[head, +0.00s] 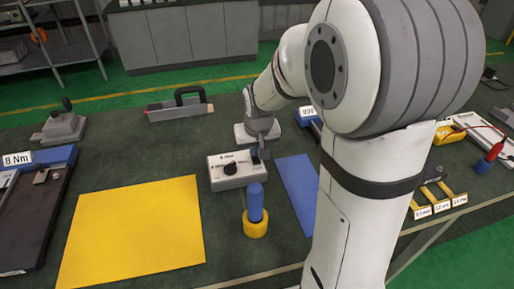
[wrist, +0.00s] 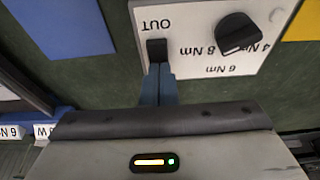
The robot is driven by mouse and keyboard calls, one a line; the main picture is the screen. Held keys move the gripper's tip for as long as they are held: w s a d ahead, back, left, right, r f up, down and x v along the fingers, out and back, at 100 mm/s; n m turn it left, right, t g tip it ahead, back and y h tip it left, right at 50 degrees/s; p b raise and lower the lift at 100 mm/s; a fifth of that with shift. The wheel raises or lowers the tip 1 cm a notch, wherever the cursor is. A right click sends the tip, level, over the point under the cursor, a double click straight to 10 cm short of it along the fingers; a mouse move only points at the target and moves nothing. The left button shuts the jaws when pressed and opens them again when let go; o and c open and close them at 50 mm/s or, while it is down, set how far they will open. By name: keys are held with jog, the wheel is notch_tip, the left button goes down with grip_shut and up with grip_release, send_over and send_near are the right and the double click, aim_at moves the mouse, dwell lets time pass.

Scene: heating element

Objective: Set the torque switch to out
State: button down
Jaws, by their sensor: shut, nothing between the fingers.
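The white torque box (head: 237,180) stands on the bench in the head view. Its panel (wrist: 185,18) fills the upper middle of the wrist view. A small black switch (wrist: 157,48) sits beside the upside-down OUT label. A larger black knob (wrist: 238,33) sits among the 4, 6 and 8 Nm marks; it also shows in the head view (head: 230,169). My gripper (wrist: 158,70) is shut and empty. Its blue fingertips are at the near end of the black switch; whether they touch it I cannot tell. In the head view my gripper (head: 263,152) is at the box's right end.
A blue tool in a yellow ring (head: 256,228) stands close in front of the box. A yellow mat (head: 135,232) lies left and a blue mat (head: 297,185) right. A grey tool with a black handle (head: 180,107) lies behind. An 8 Nm station (head: 40,158) is far left.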

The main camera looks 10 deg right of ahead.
jog(key=shift+w+g+p, duration=0.1)
jog(key=shift+g+p, duration=0.3)
jog(key=shift+p, duration=0.15)
jog(key=shift+f, duration=0.2)
jog(key=shift+s+r+b, duration=0.1)
jog(key=shift+s+b, duration=0.2)
jog(key=shift+s, duration=0.55)
